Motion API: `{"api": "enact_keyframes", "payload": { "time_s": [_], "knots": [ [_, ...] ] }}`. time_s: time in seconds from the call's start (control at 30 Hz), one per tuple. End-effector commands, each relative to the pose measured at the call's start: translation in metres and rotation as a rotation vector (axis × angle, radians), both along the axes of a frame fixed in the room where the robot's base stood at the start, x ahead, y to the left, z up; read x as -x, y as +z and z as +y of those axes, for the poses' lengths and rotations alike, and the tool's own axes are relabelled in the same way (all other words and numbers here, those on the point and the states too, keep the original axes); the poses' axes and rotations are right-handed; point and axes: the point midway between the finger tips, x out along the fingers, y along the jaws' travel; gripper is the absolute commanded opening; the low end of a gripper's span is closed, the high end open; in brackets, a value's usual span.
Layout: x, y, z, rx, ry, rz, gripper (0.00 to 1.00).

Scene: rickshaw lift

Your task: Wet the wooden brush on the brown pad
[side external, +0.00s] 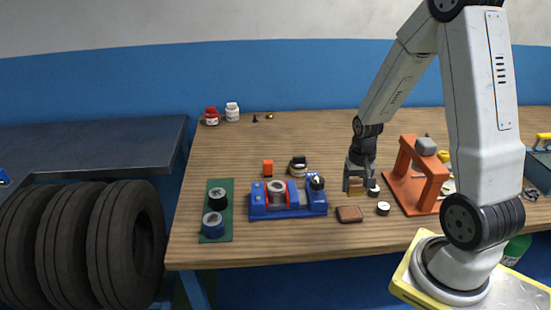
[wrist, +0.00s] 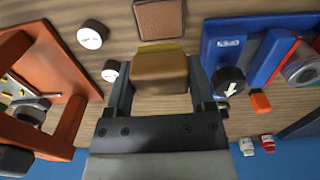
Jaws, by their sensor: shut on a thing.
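My gripper (side external: 357,178) is shut on the wooden brush (side external: 355,187) and holds it above the table. In the wrist view the brush (wrist: 161,72) is a brown block between the two fingers of my gripper (wrist: 160,82), with a yellowish strip along its far edge. The brown pad (side external: 349,214) lies flat on the table, just below and in front of the brush in the side view. In the wrist view the pad (wrist: 159,20) shows beyond the brush at the top. The brush and pad look apart.
A blue fixture (side external: 289,201) stands left of the pad, and an orange frame (side external: 420,178) stands right. Two small round white-topped pieces (side external: 383,208) (side external: 373,190) sit close to the pad. A green board (side external: 217,230) with two rolls is farther left.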

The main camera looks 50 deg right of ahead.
Motion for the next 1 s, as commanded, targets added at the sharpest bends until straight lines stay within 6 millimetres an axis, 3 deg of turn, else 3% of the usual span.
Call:
{"api": "enact_keyframes", "payload": {
  "time_s": [0.27, 1.0],
  "knots": [
    [0.000, -0.007, 0.000, -0.001, 0.000, 0.001, 0.23],
    [0.000, -0.056, -0.001, 0.000, 0.000, 0.000, 0.23]
  ]
}}
